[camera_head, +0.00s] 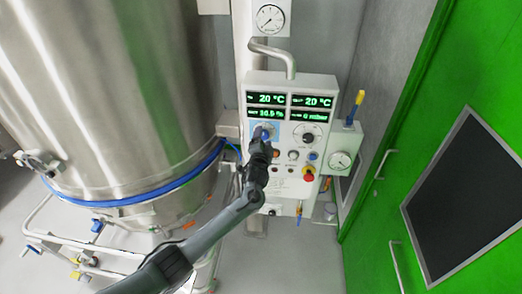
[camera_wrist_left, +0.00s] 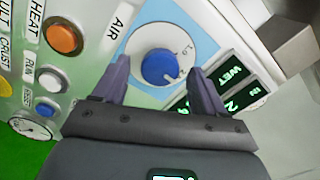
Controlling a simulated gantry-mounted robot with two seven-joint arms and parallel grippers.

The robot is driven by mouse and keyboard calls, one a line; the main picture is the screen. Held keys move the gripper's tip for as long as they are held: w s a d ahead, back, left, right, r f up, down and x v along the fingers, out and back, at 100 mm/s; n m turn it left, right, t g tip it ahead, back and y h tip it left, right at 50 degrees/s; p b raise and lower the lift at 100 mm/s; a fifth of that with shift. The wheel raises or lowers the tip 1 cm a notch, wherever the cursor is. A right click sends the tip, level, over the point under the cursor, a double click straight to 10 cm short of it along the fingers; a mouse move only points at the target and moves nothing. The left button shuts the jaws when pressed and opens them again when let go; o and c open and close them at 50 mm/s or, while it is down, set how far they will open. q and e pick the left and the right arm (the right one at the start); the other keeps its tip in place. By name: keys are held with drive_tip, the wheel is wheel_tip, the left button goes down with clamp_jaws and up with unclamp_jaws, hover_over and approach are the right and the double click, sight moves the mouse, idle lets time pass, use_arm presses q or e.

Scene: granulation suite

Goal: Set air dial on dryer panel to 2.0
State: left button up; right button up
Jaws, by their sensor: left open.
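The dryer panel (camera_head: 283,185) is a white box on the wall. Its air dial (camera_wrist_left: 160,68) has a blue knob on a white scale disc, on a light blue plate labelled AIR, in the left wrist view. A white mark shows at the knob's lower right; the scale numbers are too small to read surely. My left gripper (camera_wrist_left: 158,66) is open, one finger on each side of the knob and apart from it in the picture. In the head view my left gripper (camera_head: 265,134) covers most of the dial. My right gripper is not in view.
An orange HEAT button (camera_wrist_left: 64,37) and smaller buttons lie beside the dial. Green displays (camera_head: 290,106) sit above it; another dial (camera_head: 307,137) is to its right. A steel vessel (camera_head: 110,90) stands left, a green door (camera_head: 440,130) right.

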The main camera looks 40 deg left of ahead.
use_arm(q)
drive_tip(key=b+v, duration=0.1)
drive_tip(key=v, duration=0.9)
drive_tip(key=shift+d, duration=0.1)
drive_tip(key=s+d+f+m+g+h+p, duration=0.1)
drive_tip(key=s+d+f+g+h+p, duration=0.15)
drive_tip(key=s+f, duration=0.55)
drive_tip(key=s+d+f+g+h+p, duration=0.1)
drive_tip(key=s+d+f, duration=0.3)
drive_tip(key=s+f, duration=0.4)
drive_tip(key=s+d+r+n+g+h, duration=0.1)
drive_tip(key=s+d+r+g+h, duration=0.1)
drive_tip(key=s+d, duration=0.2)
drive_tip(key=s+d+r+n+g+h+p, duration=0.1)
drive_tip(key=s+d+r+n+g+h, duration=0.1)
drive_tip(key=s, duration=0.9)
drive_tip(key=s+d+r+n+g+h, duration=0.2)
drive_tip(key=s+d+g, duration=0.2)
drive_tip(key=s+d, duration=0.2)
drive_tip(key=shift+s+d, duration=0.35)
drive_tip(key=shift+s, duration=0.35)
